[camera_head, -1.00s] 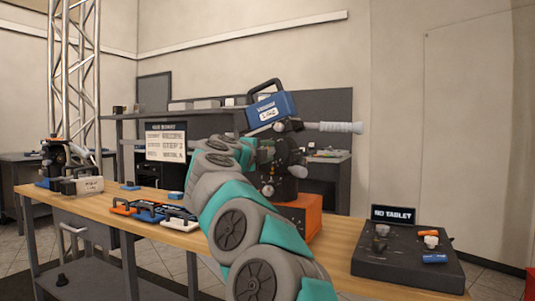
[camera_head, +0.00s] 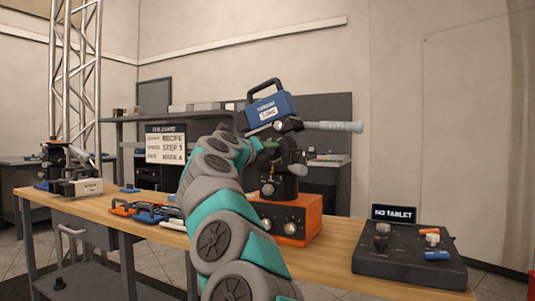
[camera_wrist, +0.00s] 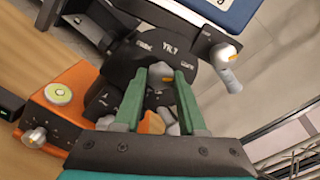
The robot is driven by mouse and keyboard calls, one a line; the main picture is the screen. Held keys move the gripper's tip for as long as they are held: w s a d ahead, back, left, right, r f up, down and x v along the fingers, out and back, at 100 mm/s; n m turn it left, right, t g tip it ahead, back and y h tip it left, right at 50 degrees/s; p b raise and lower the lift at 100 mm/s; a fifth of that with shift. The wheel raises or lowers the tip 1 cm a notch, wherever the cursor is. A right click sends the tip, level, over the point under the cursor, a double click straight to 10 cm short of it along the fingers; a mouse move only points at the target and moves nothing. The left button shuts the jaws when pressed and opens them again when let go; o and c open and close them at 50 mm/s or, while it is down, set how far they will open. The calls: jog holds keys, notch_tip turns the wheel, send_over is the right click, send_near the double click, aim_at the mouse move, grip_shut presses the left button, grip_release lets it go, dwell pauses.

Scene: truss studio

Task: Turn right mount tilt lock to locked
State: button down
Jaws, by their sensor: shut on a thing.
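The right mount (camera_head: 283,184) is a black head on an orange base (camera_head: 292,220), with a blue camera box (camera_head: 270,108) on top. In the wrist view its black face (camera_wrist: 150,50) carries small white markings, too blurred to read. My gripper (camera_wrist: 160,80), with two green fingers, is at this face, shut on a light grey knob (camera_wrist: 161,71) between its fingertips. An orange and grey piece (camera_wrist: 153,123) shows lower between the fingers. In the head view my arm's end reaches the mount's left side, and the grip is hard to see. The lock's exact setting cannot be read.
A grey handle (camera_head: 335,126) sticks out right from the mount. Another mount (camera_head: 58,160) stands at the bench's far left. Several clamps and tools (camera_head: 150,212) lie left of my arm. A dark control panel (camera_head: 408,262) sits at the right of the wooden bench.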

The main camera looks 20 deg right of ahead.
jog(key=shift+f+m, duration=0.15)
jog(key=shift+m, duration=0.25)
jog(key=shift+c, duration=2.4)
grip_release()
jog(key=shift+s+a+b, duration=0.25)
jog(key=shift+a+b, duration=0.15)
jog(key=shift+a, duration=0.1)
jog(key=b+v, duration=0.1)
jog(key=v, duration=0.5)
jog(key=shift+s+a+b, duration=0.2)
jog(key=shift+s+b, duration=0.1)
